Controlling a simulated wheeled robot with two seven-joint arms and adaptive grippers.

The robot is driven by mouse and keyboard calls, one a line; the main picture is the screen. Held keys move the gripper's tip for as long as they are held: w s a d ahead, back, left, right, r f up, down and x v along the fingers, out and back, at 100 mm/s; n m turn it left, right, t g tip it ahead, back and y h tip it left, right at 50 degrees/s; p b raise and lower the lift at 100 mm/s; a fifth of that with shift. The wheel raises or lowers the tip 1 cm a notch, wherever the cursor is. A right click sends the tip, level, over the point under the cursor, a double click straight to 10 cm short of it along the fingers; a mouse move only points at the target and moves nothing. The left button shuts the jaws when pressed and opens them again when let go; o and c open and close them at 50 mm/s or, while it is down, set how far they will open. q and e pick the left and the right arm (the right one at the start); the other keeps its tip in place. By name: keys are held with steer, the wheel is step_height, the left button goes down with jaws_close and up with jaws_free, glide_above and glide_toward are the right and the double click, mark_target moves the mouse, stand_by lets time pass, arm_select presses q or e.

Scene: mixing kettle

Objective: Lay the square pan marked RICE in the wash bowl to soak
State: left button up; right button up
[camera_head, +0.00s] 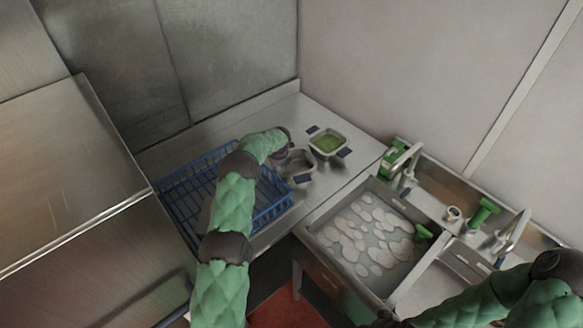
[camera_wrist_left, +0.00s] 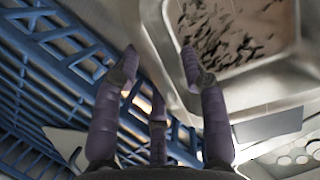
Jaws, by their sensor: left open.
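A square metal pan (camera_head: 299,169) with a dark handle stands on the counter beside the blue rack. In the left wrist view a square pan (camera_wrist_left: 262,88) has dark flecks on its floor. A second square pan (camera_head: 328,153) with green contents stands just behind it. I cannot read a RICE mark on either. My left gripper (camera_wrist_left: 160,62) is open, its fingers at the near pan's rim; my arm partly hides that pan in the head view. The wash bowl (camera_head: 318,232) is a sink of water with pale foam. My right gripper (camera_head: 381,320) is barely visible at the bottom edge.
A blue wire rack (camera_head: 184,199) stands left of the pans, close under my left arm. A green-handled brush (camera_head: 424,232) lies at the bowl's right side. Green and metal taps (camera_head: 398,160) rise behind the sink.

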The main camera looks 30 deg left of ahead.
arm_select(q)
jaws_close()
step_height(320, 180, up, 12)
steer(key=p, duration=0.5)
stand_by(0.6)
